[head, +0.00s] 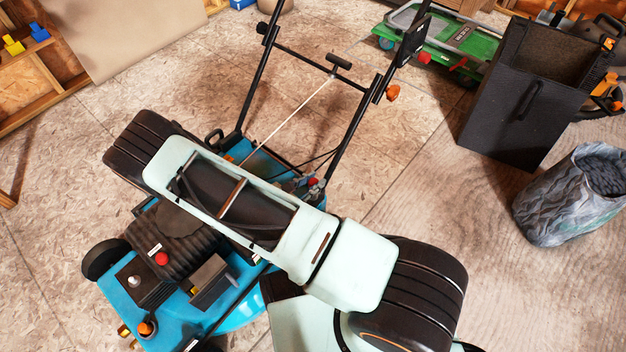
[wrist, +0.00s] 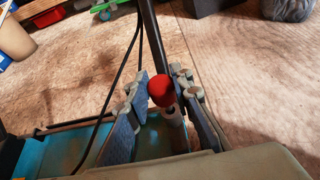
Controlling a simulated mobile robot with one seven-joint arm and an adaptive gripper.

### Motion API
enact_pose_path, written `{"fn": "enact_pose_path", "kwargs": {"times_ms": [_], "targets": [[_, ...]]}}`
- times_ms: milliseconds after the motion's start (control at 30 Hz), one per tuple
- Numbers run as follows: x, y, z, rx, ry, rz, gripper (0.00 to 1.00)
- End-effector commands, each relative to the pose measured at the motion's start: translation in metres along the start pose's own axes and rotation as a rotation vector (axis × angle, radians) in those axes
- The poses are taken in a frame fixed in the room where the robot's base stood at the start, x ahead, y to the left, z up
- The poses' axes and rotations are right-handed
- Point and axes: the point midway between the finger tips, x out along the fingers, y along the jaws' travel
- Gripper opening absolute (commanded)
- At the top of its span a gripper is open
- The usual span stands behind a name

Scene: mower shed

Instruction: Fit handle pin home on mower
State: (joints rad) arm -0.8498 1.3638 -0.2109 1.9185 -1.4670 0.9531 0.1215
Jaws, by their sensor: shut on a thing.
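The handle pin has a round red knob (wrist: 161,88) and a pale grey shank below it. In the wrist view it stands between the blue pads of my gripper (wrist: 163,100), which is shut on it. The knob also shows small in the head view (head: 313,182), at the foot of the right handle bar (head: 352,130). The blue mower (head: 180,315) lies below my arm, with its black handle rising behind. A black tube rises just behind the pin in the wrist view. The pin's lower end and its hole are hidden, so I cannot tell how deep it sits.
A dark box (head: 520,90) and a grey sack (head: 572,195) stand at the right. Thin black cables (wrist: 118,75) run beside the handle in the wrist view. The floor between the handle and the box is clear.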

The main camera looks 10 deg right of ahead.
Motion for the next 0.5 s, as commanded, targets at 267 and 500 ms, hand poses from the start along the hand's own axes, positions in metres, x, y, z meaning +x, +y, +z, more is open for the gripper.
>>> {"fn": "enact_pose_path", "kwargs": {"times_ms": [267,500], "targets": [[0.003,-0.001,-0.007,-0.001,0.0,-0.001,0.04],[0.005,0.0,-0.012,0.0,0.0,0.0,0.04]]}}
